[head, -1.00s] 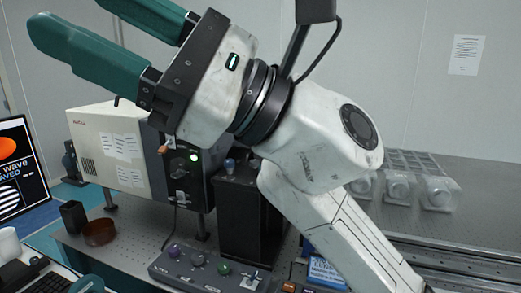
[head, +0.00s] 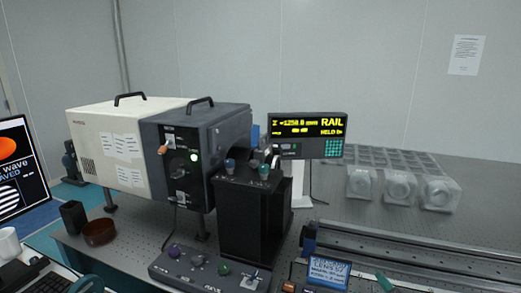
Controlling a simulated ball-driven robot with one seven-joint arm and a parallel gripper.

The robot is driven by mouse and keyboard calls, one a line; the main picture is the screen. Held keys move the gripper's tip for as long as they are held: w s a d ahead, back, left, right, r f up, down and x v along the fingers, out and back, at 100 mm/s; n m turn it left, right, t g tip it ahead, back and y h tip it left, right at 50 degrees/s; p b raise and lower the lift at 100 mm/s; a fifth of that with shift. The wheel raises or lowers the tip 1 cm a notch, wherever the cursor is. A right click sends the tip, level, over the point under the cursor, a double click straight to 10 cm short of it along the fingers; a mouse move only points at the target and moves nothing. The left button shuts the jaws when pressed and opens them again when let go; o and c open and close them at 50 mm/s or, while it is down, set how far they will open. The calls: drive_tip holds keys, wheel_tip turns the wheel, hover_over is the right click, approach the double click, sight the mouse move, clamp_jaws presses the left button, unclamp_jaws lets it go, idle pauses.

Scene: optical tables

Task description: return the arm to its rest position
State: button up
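My arm has left almost all of the head view. A small teal piece (head: 385,283) shows at the bottom edge, right of centre. It has the colour of my gripper's fingers and looks like a fingertip, but too little shows to be sure. The rest of my gripper and arm is hidden below the frame, so I cannot see its opening or whether anything is in it.
A white and dark grey instrument box (head: 165,150) stands on the optical table (head: 340,225) at left. A black block (head: 250,215), lit rail display (head: 307,135), knob panel (head: 208,265) and small blue screen (head: 328,271) stand nearby. Clear cases (head: 400,186) lie right.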

drive_tip(key=s+d+f+m+g, duration=0.35)
drive_tip(key=s+f+g, duration=0.25)
drive_tip(key=s+f, duration=0.7)
drive_tip(key=s+d+f+m+g, duration=0.1)
drive_tip(key=s+f+m+g, duration=0.1)
drive_tip(key=s+f, duration=0.3)
drive_tip(key=s+f+m+g+y, duration=0.1)
drive_tip(key=s+f+m+g, duration=0.2)
drive_tip(key=s, duration=1.1)
drive_tip(key=shift+d+f+g, duration=0.4)
drive_tip(key=shift+f+g, duration=0.5)
drive_tip(key=shift+g, duration=0.1)
drive_tip(key=shift+c, duration=0.5)
